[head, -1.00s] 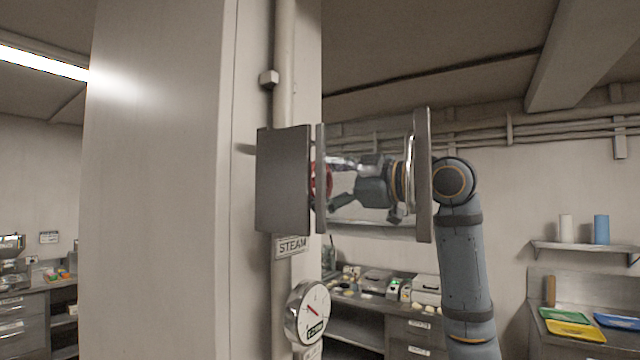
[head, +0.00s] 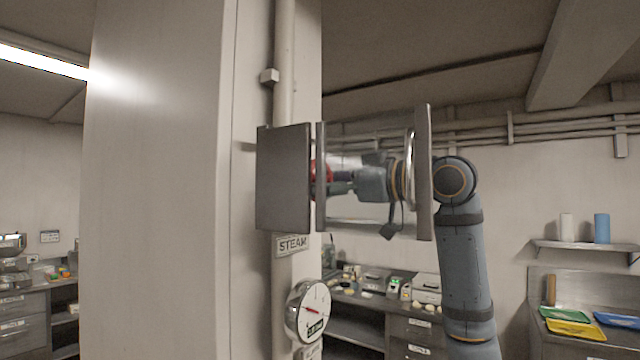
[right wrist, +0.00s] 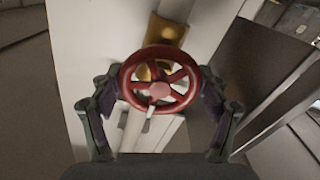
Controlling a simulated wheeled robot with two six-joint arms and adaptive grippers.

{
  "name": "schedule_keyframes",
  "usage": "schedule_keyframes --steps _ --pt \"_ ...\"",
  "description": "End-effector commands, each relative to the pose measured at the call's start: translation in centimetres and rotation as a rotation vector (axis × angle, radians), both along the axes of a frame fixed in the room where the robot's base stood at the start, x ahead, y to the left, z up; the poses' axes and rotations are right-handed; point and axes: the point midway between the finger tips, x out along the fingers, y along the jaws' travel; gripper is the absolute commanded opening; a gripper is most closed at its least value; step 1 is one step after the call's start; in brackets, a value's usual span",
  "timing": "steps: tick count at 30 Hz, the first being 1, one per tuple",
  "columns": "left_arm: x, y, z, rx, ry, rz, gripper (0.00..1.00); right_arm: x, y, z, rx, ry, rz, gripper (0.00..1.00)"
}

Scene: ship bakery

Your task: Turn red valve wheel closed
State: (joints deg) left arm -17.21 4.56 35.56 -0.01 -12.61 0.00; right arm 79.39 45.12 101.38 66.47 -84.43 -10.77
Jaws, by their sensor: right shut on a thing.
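The red valve wheel (right wrist: 158,90) fills the middle of the right wrist view, with a brass fitting (right wrist: 168,31) and a white pipe behind it. My right gripper (right wrist: 160,84) has one finger on each side of the rim and is shut on it. In the head view only a small red part of the wheel (head: 328,172) shows beside a narrow upright plate. My right gripper (head: 342,182) reaches it from the right, seen through a clear panel. My left gripper is in neither view.
A dark metal plate (head: 282,180) and a framed clear panel (head: 360,218) stand close around the wheel and my right wrist. A STEAM sign (head: 292,245) and a round gauge (head: 308,311) are below on the pipe. A large white column (head: 160,200) stands at the left.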

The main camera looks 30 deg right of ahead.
Motion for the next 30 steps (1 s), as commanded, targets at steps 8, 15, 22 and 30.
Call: schedule_keyframes --steps 8,15,22,30 --pt "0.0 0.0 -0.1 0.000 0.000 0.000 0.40 0.1 0.1 -0.5 0.001 0.014 0.004 0.44" --pt "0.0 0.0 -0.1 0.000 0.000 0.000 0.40 0.1 0.1 -0.3 0.001 0.011 0.003 0.98" --pt "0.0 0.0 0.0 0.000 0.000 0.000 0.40 0.0 0.0 -0.2 0.000 0.007 0.002 0.99" --pt "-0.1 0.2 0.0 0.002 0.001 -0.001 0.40 -1.3 -0.7 -0.1 -0.002 0.004 -0.003 0.99"
